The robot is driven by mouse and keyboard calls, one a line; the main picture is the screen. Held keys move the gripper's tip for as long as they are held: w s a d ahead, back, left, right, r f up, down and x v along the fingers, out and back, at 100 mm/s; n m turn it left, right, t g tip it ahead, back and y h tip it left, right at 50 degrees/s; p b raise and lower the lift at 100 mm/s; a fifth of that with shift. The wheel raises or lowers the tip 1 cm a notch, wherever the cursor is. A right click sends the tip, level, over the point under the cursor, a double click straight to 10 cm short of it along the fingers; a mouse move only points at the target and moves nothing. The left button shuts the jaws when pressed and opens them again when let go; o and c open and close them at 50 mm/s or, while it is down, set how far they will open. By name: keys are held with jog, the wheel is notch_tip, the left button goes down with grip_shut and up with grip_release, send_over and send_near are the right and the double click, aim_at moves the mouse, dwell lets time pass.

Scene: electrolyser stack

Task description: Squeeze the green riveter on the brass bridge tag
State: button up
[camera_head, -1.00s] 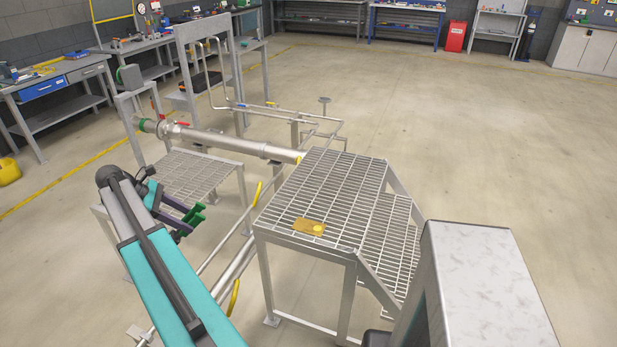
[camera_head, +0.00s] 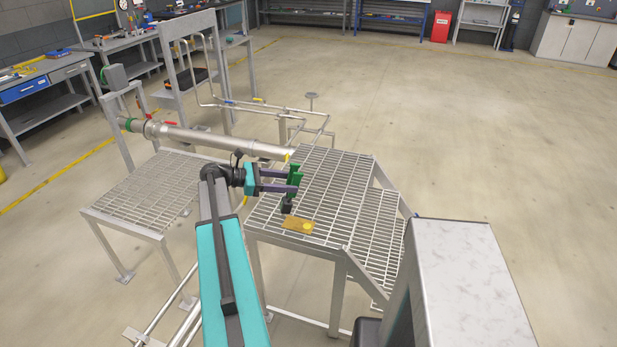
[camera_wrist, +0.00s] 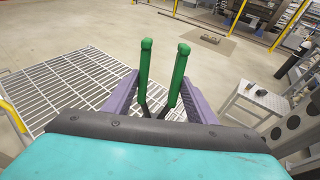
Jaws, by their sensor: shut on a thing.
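The green riveter (camera_head: 295,175) is held between the purple fingers of my gripper (camera_head: 284,181). Its dark nose (camera_head: 287,206) points down in the head view. In the wrist view its two green handles (camera_wrist: 180,65) stand apart between my gripper's fingers (camera_wrist: 160,98). The brass bridge tag (camera_head: 298,225), with a yellow round spot on its right part, lies on the near part of the grating platform (camera_head: 340,185). The riveter's nose shows just above and left of the tag; I cannot tell whether they touch. The tag is not seen in the wrist view.
A lower grating platform (camera_head: 150,200) stands on the left. Steel pipes (camera_head: 225,142) run behind and between the platforms. A grey cabinet-like block (camera_head: 455,250) stands at the right front. The floor beyond the right side is clear.

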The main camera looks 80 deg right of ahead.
jog(key=s+d+r+g, duration=0.1)
jog(key=s, duration=0.6)
jog(key=shift+s+d+r+m, duration=0.2)
jog(key=shift+d+m, duration=0.1)
jog(key=shift+d, duration=0.05)
jog(key=shift+r+p, duration=0.15)
jog(key=shift+p, duration=0.65)
notch_tip(320, 180, down, 9)
jog(key=b, duration=0.2)
jog(key=shift+b, duration=0.35)
jog(key=shift+r, duration=0.1)
jog(key=shift+p, duration=0.4)
dwell(0.9)
jog(key=c, duration=1)
jog(key=shift+c, duration=0.2)
